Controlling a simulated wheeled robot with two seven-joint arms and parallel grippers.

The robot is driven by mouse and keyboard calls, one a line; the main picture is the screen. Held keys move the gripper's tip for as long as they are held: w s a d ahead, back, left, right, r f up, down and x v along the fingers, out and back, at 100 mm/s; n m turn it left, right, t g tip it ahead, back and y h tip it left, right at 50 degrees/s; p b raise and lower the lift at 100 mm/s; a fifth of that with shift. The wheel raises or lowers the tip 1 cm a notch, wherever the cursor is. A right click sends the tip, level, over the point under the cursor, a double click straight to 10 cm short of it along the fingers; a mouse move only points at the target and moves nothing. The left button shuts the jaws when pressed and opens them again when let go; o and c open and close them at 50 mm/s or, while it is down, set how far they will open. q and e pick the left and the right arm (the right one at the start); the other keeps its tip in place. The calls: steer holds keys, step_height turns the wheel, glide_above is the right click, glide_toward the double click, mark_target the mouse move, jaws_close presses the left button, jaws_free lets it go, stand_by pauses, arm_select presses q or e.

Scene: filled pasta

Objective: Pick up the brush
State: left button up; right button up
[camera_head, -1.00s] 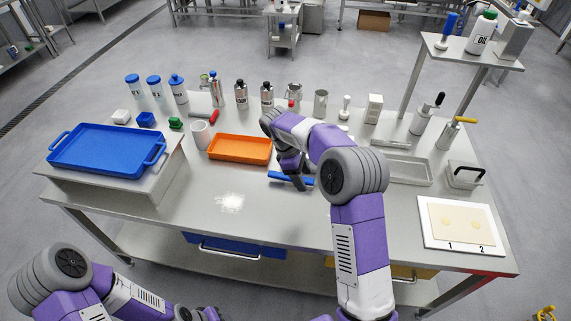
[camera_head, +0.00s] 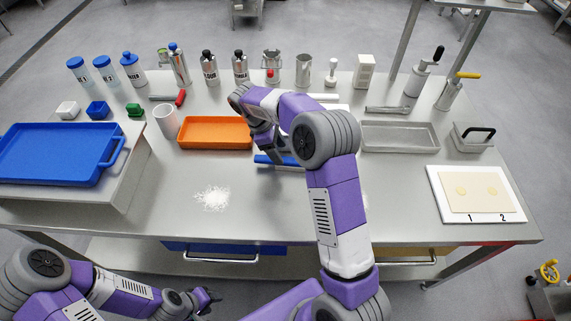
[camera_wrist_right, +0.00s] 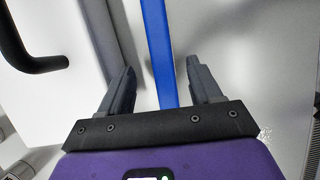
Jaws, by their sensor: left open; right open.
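In the right wrist view the blue strip (camera_wrist_right: 158,45) runs between the two spread fingers of the right gripper (camera_wrist_right: 160,80), with a gap on both sides. My left gripper (camera_head: 206,298) is low in front of the table's front edge, small in view, open and away from the brush.
The orange tray (camera_head: 214,147) is just behind and left of the brush. White powder (camera_head: 212,197) lies on the clear front area. A blue tray (camera_head: 50,178) sits at left; a grey tray (camera_head: 400,150) and a white board (camera_head: 433,205) are at right. Bottles line the back.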

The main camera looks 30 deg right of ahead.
mark_target(286, 159)
steer(key=b+x, duration=0.1)
steer(key=x, duration=0.1)
steer(key=b+x, duration=0.1)
steer(key=x, duration=0.1)
steer(key=shift+s+d, duration=0.15)
steer(key=shift+s, duration=0.2)
steer(key=shift+s+d+f, duration=0.1)
steer(key=shift+d+f, duration=0.1)
steer(key=shift+f, duration=0.3)
steer(key=shift+c, duration=0.3)
steer(key=c, duration=1)
steer(key=shift+r, duration=0.1)
steer(key=shift+c, duration=0.2)
step_height(286, 159, up, 10)
steer(key=p, duration=0.3)
steer(key=shift+p, duration=0.3)
